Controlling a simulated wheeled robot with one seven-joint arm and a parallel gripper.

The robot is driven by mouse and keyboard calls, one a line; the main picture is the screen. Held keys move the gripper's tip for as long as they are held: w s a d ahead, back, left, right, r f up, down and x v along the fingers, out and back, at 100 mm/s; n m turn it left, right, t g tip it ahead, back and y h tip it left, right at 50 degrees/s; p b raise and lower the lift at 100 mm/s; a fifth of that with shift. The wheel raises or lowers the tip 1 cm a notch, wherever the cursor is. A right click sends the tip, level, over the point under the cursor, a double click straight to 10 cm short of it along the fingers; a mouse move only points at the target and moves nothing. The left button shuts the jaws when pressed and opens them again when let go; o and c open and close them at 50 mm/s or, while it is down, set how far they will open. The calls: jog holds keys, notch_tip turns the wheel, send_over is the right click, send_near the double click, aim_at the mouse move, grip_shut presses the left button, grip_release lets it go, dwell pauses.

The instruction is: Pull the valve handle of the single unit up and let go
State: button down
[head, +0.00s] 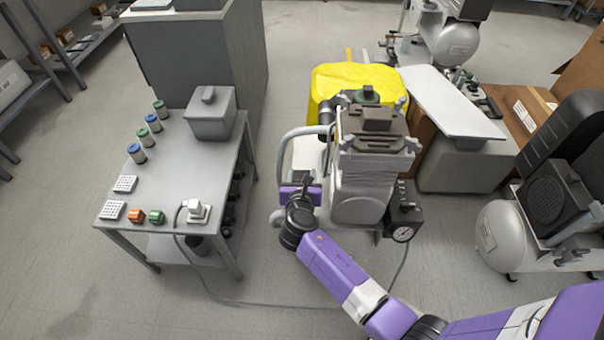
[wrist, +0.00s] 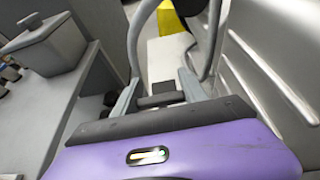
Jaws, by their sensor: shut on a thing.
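The single unit (head: 362,180) is a compressor with a dark ribbed top, a pale body and a curved grey tube handle (head: 284,150) on its left side. My gripper (head: 303,186) is at the unit's left side, below that tube. In the wrist view my gripper (wrist: 160,92) has its two grey fingers closed around a small dark piece, the valve handle (wrist: 161,99). The valve body and the rest of the handle are hidden by my wrist. The unit's pale side panel is close to the right of the fingers.
A grey table (head: 180,165) with a lidded box (head: 211,115), small bottles and a plug stands to the left. A yellow-covered thing (head: 335,80) is behind the unit. Another compressor (head: 515,235) stands at right.

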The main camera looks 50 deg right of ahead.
jog(key=shift+r, duration=0.25)
jog(key=c, duration=0.6)
grip_release()
jog(key=p+v, duration=0.2)
jog(key=v, duration=0.5)
jog(key=shift+s+a, duration=0.3)
jog(key=shift+r, duration=0.1)
